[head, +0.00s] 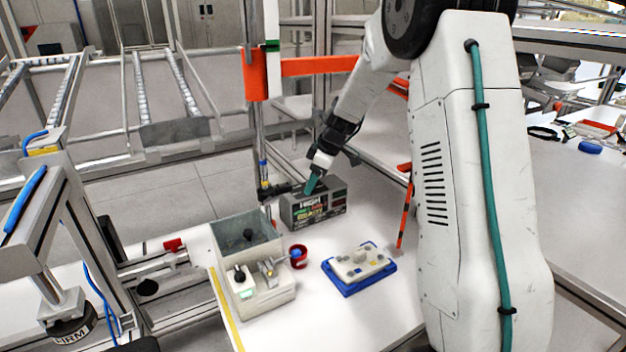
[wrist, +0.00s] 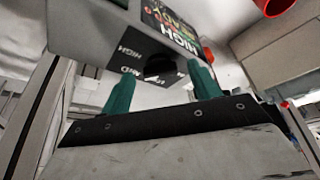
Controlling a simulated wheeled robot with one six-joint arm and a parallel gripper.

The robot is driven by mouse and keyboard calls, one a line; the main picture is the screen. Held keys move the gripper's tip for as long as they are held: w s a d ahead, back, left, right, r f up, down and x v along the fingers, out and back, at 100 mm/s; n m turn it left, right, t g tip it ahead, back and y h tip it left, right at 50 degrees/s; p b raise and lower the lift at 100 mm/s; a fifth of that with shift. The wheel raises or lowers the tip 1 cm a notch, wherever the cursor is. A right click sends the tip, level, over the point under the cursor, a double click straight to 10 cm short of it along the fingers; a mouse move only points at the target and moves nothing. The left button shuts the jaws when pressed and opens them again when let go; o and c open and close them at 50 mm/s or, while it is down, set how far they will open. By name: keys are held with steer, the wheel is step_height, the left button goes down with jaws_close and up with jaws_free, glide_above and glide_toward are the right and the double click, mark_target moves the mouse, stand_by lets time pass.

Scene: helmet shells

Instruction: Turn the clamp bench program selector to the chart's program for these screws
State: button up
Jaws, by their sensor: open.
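My gripper (head: 311,184) hangs at the dark printed box in the head view. In the wrist view my gripper (wrist: 162,82) has its two green fingers apart with nothing held between them. A pale fixture box (head: 262,291) at the front left of the white table carries a black-topped knob (head: 239,273), a metal clamp-like part and a pale green patch. A pale panel (head: 360,263) with small knobs or buttons sits on a blue base to its right. No chart or screws can be made out.
The dark printed box (head: 325,212) stands behind the fixture and fills the top of the wrist view (wrist: 120,45). A grey open bin (head: 262,229) adjoins the fixture. A red cup (head: 299,262) stands between fixture and panel. The white table (head: 335,322) is bare in front.

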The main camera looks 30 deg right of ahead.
steer(key=c, duration=1)
steer(key=shift+s+a+m+t+h, duration=0.1)
steer(key=shift+m+t+h, duration=0.2)
steer(key=shift+m, duration=0.7)
steer(key=shift+a+m+t+h, duration=0.1)
steer(key=shift+m+t+h, duration=0.15)
steer(key=shift+m, duration=0.75)
steer(key=o, duration=1)
steer(key=shift+d+r, duration=0.1)
steer(key=v, duration=0.7)
steer(key=shift+r, duration=0.3)
steer(key=shift+s, duration=0.1)
